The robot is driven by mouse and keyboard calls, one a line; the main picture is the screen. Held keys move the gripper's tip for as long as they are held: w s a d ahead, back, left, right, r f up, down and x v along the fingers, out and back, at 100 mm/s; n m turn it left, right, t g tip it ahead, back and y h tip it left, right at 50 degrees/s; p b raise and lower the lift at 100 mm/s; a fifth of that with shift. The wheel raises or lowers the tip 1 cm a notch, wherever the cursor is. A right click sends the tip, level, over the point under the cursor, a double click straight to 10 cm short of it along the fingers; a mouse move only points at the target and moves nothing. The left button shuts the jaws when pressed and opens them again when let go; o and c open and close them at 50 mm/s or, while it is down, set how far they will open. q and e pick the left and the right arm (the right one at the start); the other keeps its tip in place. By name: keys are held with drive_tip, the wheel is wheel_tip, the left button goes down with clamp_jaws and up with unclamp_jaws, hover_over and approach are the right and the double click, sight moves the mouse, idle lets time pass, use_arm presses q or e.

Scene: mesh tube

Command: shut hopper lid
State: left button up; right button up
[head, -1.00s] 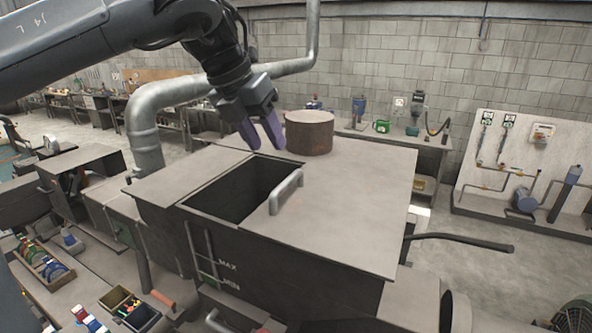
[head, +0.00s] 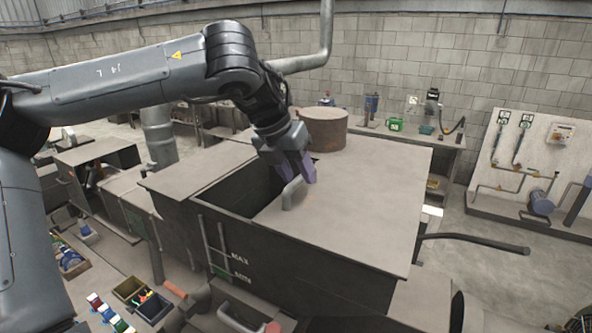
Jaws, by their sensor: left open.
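The grey hopper (head: 285,250) stands in the middle of the head view, with MAX and MIN marks on its front wall. Its flat lid (head: 365,200) covers the right part of the top. A dark rectangular opening (head: 238,190) shows left of the lid. A light grey bar handle (head: 291,196) stands on the lid beside the opening. My left gripper (head: 294,181) is open, its purple fingers pointing down at the far end of the handle. Whether they touch it I cannot tell. My right gripper is not in view.
A rusty round drum (head: 323,130) stands at the back of the hopper top, close behind my left gripper. A dark lever bar (head: 475,242) sticks out on the right. Bins of small parts (head: 142,298) sit at lower left.

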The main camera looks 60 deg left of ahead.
use_arm(q)
clamp_jaws()
idle(0.3)
